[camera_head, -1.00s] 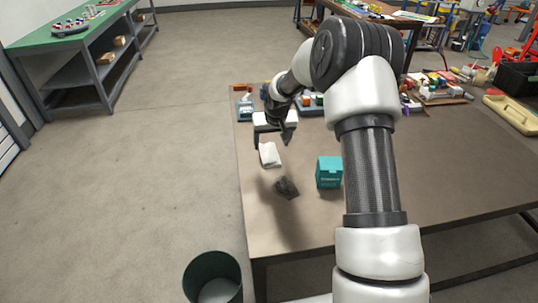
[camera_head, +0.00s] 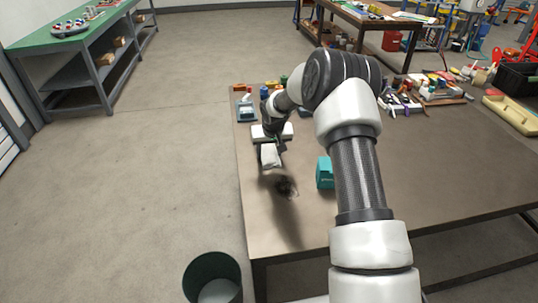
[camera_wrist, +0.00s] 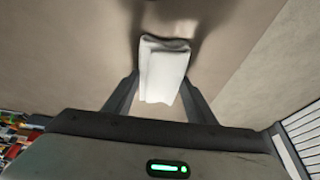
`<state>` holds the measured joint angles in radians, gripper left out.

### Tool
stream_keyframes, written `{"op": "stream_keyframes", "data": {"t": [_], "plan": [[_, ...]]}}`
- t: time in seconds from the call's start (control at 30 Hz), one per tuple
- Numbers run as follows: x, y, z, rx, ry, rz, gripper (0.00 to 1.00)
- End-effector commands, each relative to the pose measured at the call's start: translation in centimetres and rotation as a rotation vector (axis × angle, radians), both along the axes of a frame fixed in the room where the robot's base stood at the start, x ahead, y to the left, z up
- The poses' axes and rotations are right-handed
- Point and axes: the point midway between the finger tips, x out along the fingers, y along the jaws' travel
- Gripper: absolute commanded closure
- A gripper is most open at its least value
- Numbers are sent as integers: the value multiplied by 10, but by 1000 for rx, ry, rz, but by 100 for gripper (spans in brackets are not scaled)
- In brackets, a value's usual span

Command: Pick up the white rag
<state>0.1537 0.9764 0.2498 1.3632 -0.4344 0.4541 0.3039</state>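The white rag (camera_head: 270,157) is a folded white cloth at the left part of the brown table. In the wrist view the white rag (camera_wrist: 163,70) sits between my two fingers, which press close on its sides. My gripper (camera_head: 271,147) points down over the table's left side and is shut on the rag. I cannot tell whether the rag is clear of the tabletop.
A dark green bin (camera_head: 212,278) stands on the floor at the front left. Tools and small parts line the table's far side.

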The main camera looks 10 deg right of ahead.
Motion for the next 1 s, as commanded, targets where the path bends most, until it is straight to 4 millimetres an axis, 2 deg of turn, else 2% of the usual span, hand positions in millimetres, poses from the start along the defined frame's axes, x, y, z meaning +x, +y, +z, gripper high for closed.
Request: {"op": "stream_keyframes", "data": {"t": [0.03,0.1,0.13,0.33,0.43,0.57,0.8,1.0], "plan": [[0,0,0,0,0,0,59],[0,0,0,0,0,0,70],[0,0,0,0,0,0,73],[0,0,1,0,-1,0,73],[1,0,8,0,-2,-1,73],[1,-1,29,-1,-4,-1,73],[1,-1,77,0,-5,-1,73],[0,0,98,0,-1,-1,73]]}}
